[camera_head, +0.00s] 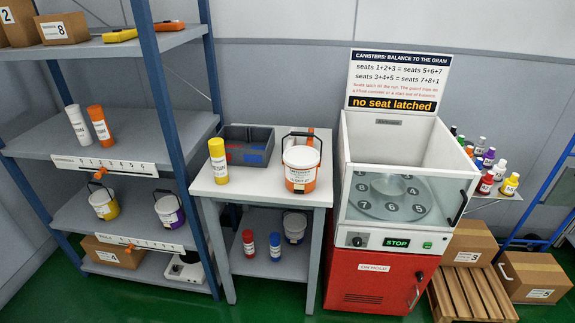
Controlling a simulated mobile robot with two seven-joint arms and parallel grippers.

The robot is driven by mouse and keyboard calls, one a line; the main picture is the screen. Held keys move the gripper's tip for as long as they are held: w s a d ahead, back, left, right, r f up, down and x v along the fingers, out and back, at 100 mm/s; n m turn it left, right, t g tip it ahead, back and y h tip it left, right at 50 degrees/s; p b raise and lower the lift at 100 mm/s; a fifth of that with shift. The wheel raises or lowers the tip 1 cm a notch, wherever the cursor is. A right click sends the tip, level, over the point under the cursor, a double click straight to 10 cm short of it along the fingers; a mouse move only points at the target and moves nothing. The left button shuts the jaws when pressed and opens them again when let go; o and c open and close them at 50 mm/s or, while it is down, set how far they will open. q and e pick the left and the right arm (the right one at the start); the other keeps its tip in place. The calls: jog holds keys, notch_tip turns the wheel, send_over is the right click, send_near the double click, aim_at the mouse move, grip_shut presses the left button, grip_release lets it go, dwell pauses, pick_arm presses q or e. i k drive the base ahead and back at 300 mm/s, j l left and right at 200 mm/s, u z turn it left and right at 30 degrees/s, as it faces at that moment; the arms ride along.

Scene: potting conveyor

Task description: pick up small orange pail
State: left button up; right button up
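A small orange pail (301,184) stands upright on the white-topped table (208,182), near its right front corner. It has a white top, a white label and a raised dark handle. Nothing hides its front. Neither of my grippers is in view, and nothing is touching the pail.
A yellow canister (218,161) and a dark bin (234,133) share the tabletop. A shelf rack (170,110) holding other pails stands left. A red-based machine (372,285) stands close on the right. Wooden pallets (470,292) and boxes lie farther right. Green floor is open in front.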

aim_at(301, 164)
jog(key=i+l+u, duration=0.2)
jog(key=u, duration=0.3)
jog(key=i+l+u, duration=0.15)
jog(key=l+u, duration=0.3)
jog(key=i+l+u, duration=0.1)
jog(key=l+u, duration=0.4)
